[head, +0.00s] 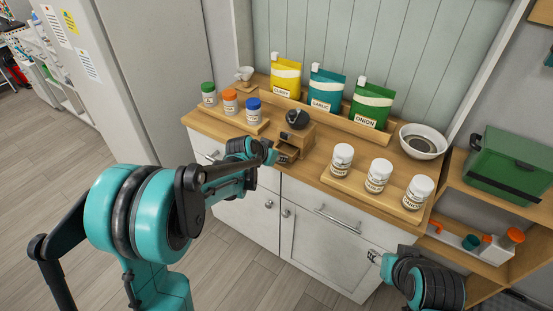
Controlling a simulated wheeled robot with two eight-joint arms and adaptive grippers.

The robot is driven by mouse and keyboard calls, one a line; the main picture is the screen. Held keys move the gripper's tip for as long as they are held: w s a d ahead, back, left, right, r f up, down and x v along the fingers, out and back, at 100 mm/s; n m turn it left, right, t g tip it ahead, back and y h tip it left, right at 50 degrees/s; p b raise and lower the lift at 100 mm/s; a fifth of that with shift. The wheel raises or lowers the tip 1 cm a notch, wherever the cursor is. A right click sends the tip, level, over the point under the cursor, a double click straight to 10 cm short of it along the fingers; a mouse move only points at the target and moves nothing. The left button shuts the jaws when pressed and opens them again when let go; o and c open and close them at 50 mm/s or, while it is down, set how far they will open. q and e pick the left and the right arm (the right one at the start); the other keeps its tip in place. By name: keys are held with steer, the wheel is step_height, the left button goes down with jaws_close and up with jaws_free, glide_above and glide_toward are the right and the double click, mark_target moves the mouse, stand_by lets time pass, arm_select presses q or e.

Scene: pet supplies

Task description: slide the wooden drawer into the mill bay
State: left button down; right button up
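The wooden mill (301,134) with a black top stands on the counter in the middle of the head view. The small wooden drawer (287,153) shows at its front left and appears to stick out of the bay. The bay itself is mostly hidden. My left gripper (270,154) is right at the drawer's left front side; contact and finger opening are too small to make out. My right gripper (374,257) is low in front of the cabinet, away from the mill, with nothing visible in it; its finger gap is unclear.
Left of the mill, three small jars (230,102) stand on a wooden tray. Three white jars (378,176) stand on a board to the right. Curry, garlic and onion pouches (326,90) line the back, with a white bowl (423,141) at right. A green box (502,163) sits on the side shelf.

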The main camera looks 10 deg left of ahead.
arm_select(q)
steer(key=shift+w+d, duration=0.25)
steer(key=shift+w, duration=0.45)
steer(key=shift+w+d, duration=0.25)
steer(key=shift+w, duration=0.4)
steer(key=shift+w+d, duration=0.25)
steer(key=shift+w, duration=0.45)
steer(key=c, duration=1.3)
jaws_free()
steer(key=shift+r, duration=0.1)
steer(key=v, duration=1.2)
steer(key=s+f+n+y, duration=0.1)
steer(key=s+f+n, duration=0.1)
steer(key=s, duration=1.2)
steer(key=s+f+n+g+y, duration=0.1)
steer(key=s+f+n+y, duration=0.1)
steer(key=s, duration=1.1)
steer(key=shift+s+a, duration=0.4)
steer(key=shift+a, duration=0.1)
